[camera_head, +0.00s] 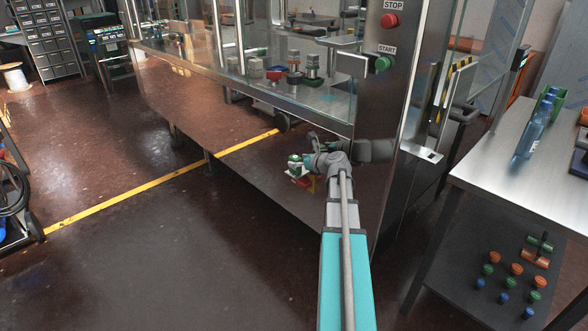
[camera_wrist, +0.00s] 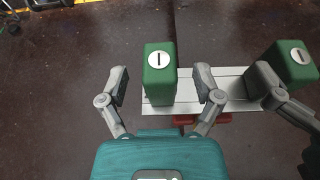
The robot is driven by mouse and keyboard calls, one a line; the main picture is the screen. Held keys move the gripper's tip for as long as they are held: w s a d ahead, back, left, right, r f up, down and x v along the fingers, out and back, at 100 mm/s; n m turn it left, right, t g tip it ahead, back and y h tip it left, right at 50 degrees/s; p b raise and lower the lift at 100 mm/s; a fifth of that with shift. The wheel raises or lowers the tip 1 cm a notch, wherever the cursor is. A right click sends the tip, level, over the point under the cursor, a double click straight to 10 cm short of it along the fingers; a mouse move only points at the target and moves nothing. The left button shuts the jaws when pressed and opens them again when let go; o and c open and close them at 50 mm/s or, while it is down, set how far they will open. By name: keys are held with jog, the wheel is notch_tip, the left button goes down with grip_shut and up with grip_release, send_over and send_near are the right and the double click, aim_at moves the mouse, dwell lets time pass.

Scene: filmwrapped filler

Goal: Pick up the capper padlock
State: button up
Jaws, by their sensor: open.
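The padlock is a green block with a white round face and a dark slot. In the wrist view the padlock (camera_wrist: 159,88) stands between the two grey fingers of my gripper (camera_wrist: 162,84). The fingers are open, with a visible gap on each side of it. It sits at a pale metal plate (camera_wrist: 235,84) with a red part (camera_wrist: 202,118) below. In the head view the padlock (camera_head: 294,162) is small beside my gripper (camera_head: 304,161), at the machine's lower front. A second green block and fingers at right in the wrist view look like a reflection in the steel panel.
The glass and steel machine (camera_head: 377,190) stands close to my arm, with a red STOP button (camera_head: 389,20) and green START button (camera_head: 383,63). A steel table (camera_head: 500,150) with a blue bottle (camera_head: 528,138) is at right. Open floor lies left, crossed by a yellow line (camera_head: 130,201).

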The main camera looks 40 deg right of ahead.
jog(key=shift+x, duration=0.85)
grip_shut()
